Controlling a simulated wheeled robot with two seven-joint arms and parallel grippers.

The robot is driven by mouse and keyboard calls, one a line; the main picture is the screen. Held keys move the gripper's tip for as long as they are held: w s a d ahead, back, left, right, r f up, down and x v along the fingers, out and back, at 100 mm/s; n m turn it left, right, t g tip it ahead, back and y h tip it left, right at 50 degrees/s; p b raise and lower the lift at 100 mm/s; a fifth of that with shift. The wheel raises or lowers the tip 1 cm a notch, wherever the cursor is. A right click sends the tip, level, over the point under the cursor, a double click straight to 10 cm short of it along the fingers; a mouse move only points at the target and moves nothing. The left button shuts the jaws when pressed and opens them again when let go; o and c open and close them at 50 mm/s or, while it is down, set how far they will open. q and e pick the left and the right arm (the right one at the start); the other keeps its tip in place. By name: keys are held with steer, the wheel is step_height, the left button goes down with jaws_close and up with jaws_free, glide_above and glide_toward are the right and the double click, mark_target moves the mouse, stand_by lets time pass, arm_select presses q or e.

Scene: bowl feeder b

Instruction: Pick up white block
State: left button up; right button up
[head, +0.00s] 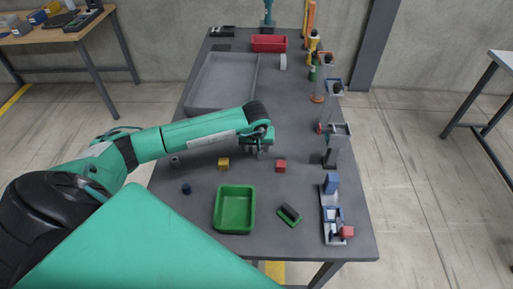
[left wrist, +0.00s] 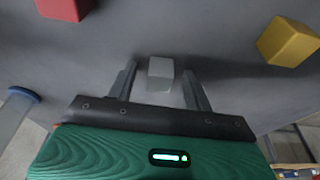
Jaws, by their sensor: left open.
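The white block (left wrist: 160,74) shows as a pale grey-white cube in the left wrist view, on the dark table between the two finger lines of my left gripper (left wrist: 160,80). The fingers stand apart on either side of it, with a gap visible at each side. I cannot tell how far the fingertips are above the table. In the head view my left gripper (head: 262,152) points down over the middle of the table, and the block is mostly hidden by it there. My right gripper is not in view.
A red cube (head: 280,166) lies right of the gripper and a yellow cube (head: 223,164) left of it. A green tray (head: 219,226) and a dark green-edged item (head: 289,214) are nearer. A grey tray (head: 193,92) lies behind. Upright fixtures (head: 337,150) line the right edge.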

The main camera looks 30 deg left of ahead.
arm_select(q)
steer(key=c, duration=1.1)
steer(key=shift+r, duration=0.1)
